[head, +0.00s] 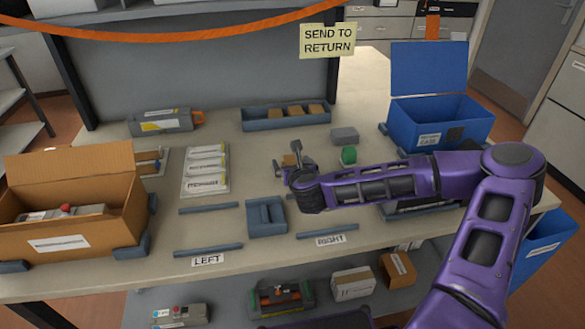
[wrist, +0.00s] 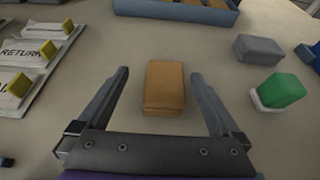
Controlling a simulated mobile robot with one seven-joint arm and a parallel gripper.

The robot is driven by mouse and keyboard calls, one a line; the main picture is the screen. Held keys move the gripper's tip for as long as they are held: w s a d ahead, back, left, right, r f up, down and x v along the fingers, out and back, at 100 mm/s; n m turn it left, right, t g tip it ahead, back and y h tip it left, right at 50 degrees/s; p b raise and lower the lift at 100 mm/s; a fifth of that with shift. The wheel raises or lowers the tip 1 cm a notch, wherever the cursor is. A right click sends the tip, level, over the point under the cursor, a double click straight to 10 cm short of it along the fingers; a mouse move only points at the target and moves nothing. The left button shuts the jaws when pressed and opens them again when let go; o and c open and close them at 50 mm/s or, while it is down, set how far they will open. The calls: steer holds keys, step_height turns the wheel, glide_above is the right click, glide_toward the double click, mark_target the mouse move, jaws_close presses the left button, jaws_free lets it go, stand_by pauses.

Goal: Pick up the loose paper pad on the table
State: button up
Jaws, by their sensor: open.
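The loose paper pad is a tan-brown block (wrist: 165,86) lying on the table, in the middle of the wrist view. In the head view only a small tan part of it (head: 288,160) shows beside my gripper, which hides the rest. My gripper (wrist: 160,76) is open and empty, with one finger to the left of the pad and one to the right, a gap showing on each side. In the head view my gripper (head: 296,156) is over the middle of the table. I cannot tell its exact height above the table.
A blue-grey tray (head: 246,123) with several tan pads stands behind. A grey block (head: 344,135) and a green block on a white base (head: 348,155) lie to the right. Labelled packets (head: 206,168) lie left. A cardboard box (head: 110,205) and blue bin (head: 440,122) flank the table.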

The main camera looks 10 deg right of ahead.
mark_target(291, 159)
steer(key=x, duration=0.5)
steer(key=shift+d+f+b, duration=0.25)
steer(key=shift+d+b, duration=0.05)
steer(key=shift+b, duration=0.05)
steer(key=c, duration=1.4)
